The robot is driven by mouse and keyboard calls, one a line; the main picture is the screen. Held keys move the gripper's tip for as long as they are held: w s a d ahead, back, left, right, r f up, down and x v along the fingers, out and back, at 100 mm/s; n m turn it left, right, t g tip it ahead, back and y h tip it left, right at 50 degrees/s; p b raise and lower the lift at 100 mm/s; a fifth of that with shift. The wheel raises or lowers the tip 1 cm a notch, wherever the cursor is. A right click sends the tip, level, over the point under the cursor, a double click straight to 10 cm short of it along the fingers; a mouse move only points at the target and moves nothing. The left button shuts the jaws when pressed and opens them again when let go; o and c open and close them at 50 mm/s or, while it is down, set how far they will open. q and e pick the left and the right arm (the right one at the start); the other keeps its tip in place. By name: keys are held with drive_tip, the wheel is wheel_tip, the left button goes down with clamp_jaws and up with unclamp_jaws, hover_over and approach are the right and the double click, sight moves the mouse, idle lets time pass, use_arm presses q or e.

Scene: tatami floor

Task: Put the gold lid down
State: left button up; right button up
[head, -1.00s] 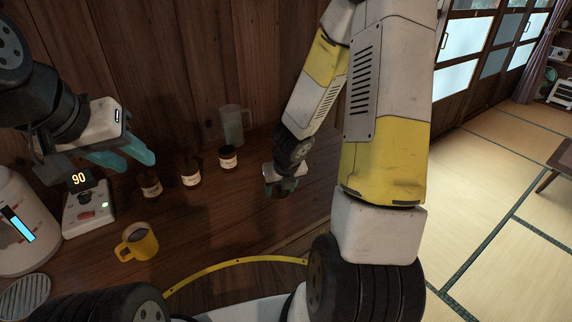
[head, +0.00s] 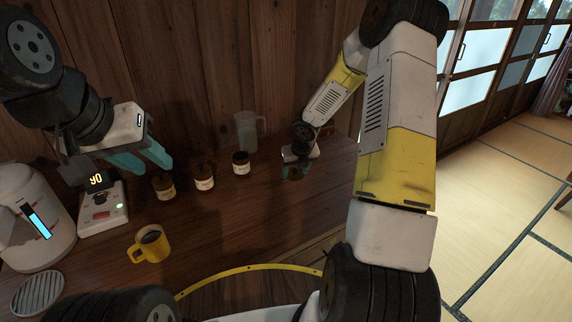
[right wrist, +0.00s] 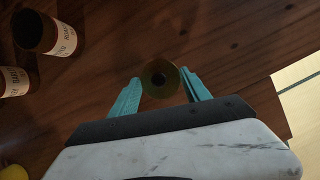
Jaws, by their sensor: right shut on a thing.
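The gold lid (right wrist: 160,78) shows in the right wrist view as a round brassy disc with a dark centre. It sits between the teal fingertips of my right gripper (right wrist: 161,88), which is shut on it. In the head view my right gripper (head: 297,171) is over the right part of the wooden counter (head: 225,215), to the right of the jars; the lid is hard to make out there. I cannot tell whether the lid touches the counter. My left gripper (head: 143,160) has its fingers apart and empty, above the counter at the left.
Several things stand on the counter: three labelled brown jars (head: 204,184), a clear pitcher (head: 246,132), a yellow mug (head: 148,247), a scale (head: 103,210) and a white kettle (head: 30,220). A wooden wall (head: 220,60) is behind. Counter around the right gripper is clear.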

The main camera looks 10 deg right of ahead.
sight(296, 174)
drive_tip(key=shift+w+d, duration=0.1)
drive_tip(key=shift+w, duration=0.2)
drive_tip(key=x, duration=0.3)
drive_tip(key=shift+s, duration=0.2)
drive_tip(key=shift+d+f, duration=0.1)
drive_tip(key=shift+f, duration=0.3)
drive_tip(key=o, duration=1.3)
drive_tip(key=shift+f, duration=0.1)
